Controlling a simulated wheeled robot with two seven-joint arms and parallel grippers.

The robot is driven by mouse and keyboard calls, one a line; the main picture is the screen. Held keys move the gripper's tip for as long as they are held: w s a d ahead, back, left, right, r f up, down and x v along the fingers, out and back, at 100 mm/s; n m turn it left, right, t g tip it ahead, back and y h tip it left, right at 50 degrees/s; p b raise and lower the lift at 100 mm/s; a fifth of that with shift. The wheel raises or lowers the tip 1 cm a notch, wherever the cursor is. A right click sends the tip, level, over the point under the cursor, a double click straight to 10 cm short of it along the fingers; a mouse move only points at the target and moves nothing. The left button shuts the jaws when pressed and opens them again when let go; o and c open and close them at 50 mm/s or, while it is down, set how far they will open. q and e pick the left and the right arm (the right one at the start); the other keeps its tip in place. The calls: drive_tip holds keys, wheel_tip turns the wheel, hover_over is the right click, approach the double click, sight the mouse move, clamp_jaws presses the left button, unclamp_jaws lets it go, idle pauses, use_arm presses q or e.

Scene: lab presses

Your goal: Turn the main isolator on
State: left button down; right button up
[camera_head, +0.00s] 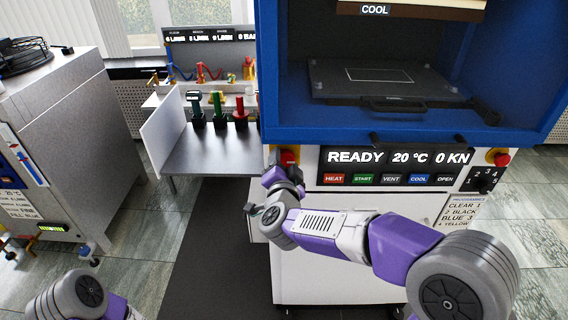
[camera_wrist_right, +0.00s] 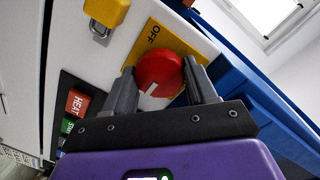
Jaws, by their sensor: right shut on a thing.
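The main isolator is a round red knob (camera_wrist_right: 158,70) with a white pointer mark, on a yellow plate (camera_wrist_right: 180,42) lettered OFF. In the right wrist view the knob sits between the two fingers of my right gripper (camera_wrist_right: 162,88), which are shut on it. In the head view the red of the isolator (camera_head: 288,157) shows on the press front, left of the display, partly hidden by my right gripper (camera_head: 281,172). The exact knob angle is hard to read. My left gripper is out of view; only part of my left arm shows at the bottom left.
The press display (camera_head: 395,160) reads READY, 20 °C, 0 KN, with coloured buttons below. The blue press chamber (camera_head: 270,80) overhangs above. A grey bench (camera_head: 215,153) with coloured-handled tools stands left.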

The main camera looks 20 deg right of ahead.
drive_tip(key=o, duration=1)
drive_tip(key=shift+o, duration=0.2)
drive_tip(key=shift+s, duration=0.1)
drive_tip(key=p+v, duration=0.1)
drive_tip(key=v, duration=0.6)
drive_tip(key=shift+s+p, duration=0.25)
drive_tip(key=shift+p, duration=0.15)
